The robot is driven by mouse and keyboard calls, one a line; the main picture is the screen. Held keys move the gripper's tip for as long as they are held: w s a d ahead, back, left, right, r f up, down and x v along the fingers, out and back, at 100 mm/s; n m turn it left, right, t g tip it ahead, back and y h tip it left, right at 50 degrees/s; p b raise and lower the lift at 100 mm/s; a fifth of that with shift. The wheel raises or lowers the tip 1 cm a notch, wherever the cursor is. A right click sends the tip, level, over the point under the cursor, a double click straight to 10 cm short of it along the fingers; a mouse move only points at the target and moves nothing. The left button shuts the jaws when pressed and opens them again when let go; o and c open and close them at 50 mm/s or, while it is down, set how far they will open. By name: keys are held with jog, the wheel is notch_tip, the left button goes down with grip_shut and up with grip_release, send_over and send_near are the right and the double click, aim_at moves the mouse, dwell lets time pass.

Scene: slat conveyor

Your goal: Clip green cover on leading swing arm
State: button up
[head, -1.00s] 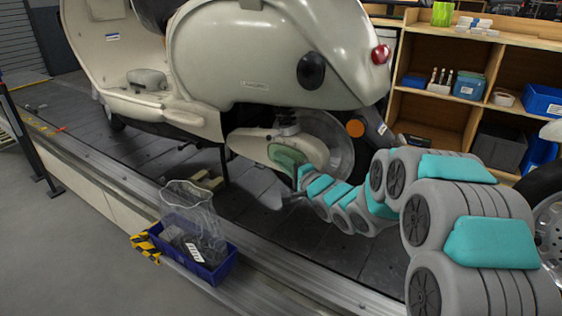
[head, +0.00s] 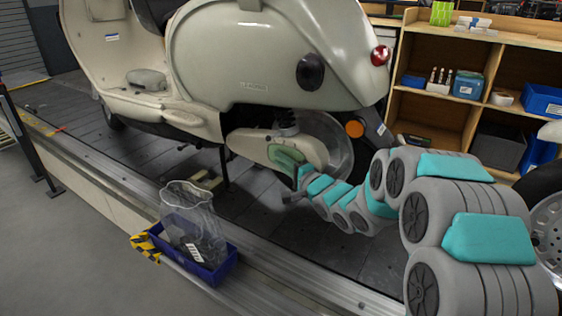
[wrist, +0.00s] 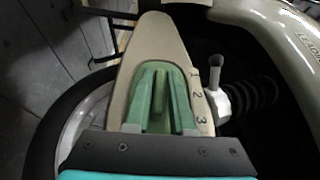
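The cream swing arm (head: 250,147) is under the rear of the cream scooter. The green cover (head: 285,156) lies against its side near the wheel. In the wrist view the cover (wrist: 151,69) is a rounded green piece over the cream swing arm (wrist: 155,33), next to the printed numbers 1, 2 and 3. My gripper (wrist: 160,76) has its two green fingers on either side of the cover's raised middle rib and appears shut on it. The fingers hide part of the cover, and I cannot tell whether its edges are seated.
A silver bolt-like part and black spring (wrist: 240,97) stand close to the right of the cover. The rear wheel (head: 330,145) is just behind. A blue bin (head: 210,268) with a clear bag sits on the conveyor edge. Wooden shelves (head: 460,115) stand behind.

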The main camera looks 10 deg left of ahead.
jog(key=o, duration=0.4)
